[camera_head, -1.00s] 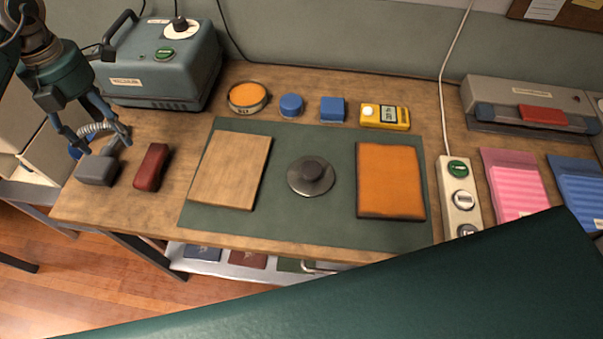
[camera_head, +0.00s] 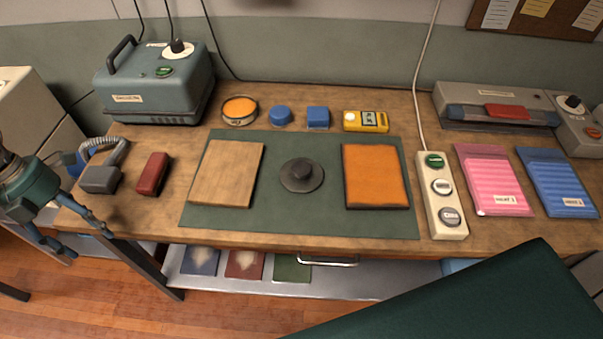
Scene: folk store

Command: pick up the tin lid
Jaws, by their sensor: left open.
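My right gripper is not in view.
The wooden board (camera_head: 227,174) and orange pad (camera_head: 376,176) flank the disc. A red block (camera_head: 152,174) and grey corded block (camera_head: 99,180) lie left. Blue pieces (camera_head: 281,116) and a yellow meter (camera_head: 366,121) stand behind. A switch strip (camera_head: 441,200) is right.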

